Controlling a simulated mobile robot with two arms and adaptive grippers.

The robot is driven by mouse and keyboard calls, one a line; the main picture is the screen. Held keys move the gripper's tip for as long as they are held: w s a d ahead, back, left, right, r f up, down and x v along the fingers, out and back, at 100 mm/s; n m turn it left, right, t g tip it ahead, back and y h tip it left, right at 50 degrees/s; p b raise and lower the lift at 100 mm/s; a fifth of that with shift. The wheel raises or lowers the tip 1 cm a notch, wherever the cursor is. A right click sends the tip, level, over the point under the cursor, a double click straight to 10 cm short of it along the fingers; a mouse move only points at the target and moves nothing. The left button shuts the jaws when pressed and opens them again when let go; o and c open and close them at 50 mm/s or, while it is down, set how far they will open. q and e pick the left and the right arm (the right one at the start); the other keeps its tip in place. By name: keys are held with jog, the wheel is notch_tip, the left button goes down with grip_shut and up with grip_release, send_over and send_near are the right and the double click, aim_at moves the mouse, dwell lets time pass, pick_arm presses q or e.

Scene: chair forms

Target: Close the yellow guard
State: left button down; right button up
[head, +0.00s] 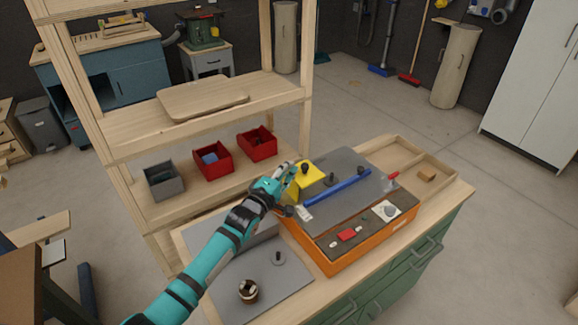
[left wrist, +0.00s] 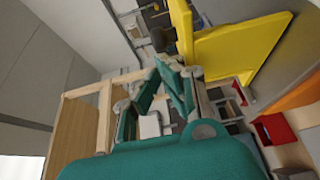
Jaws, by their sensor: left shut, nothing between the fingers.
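The yellow guard (head: 311,174) sits at the back left of the orange machine (head: 343,258), with a dark knob on or beside it. In the head view I cannot tell how far it stands open. In the left wrist view the guard (left wrist: 235,50) shows as two joined yellow panels at the upper right. My left gripper (head: 291,178), teal, is just left of the guard, close to its side. The fingers of my left gripper (left wrist: 172,76) are shut and empty, left of the panels; contact is not clear. My right gripper is out of view.
A blue bar (head: 338,188) lies across the machine's grey top. A red button (head: 347,235) and a red-handled lever (head: 391,177) are also there. A grey plate (head: 262,292) lies front left on the workbench. A wooden shelf (head: 205,125) with bins stands behind my left arm.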

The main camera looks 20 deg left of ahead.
pick_arm(q)
jog(key=w+d+b, duration=0.5)
jog(key=w+d, duration=0.1)
jog(key=w, duration=0.2)
jog(key=shift+w+d+b, duration=0.3)
jog(key=shift+d+b, duration=0.1)
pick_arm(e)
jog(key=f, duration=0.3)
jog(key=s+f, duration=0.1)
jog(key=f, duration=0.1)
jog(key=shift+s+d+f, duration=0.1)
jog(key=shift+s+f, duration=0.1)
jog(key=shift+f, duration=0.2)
pick_arm(q)
jog(key=shift+r, duration=0.1)
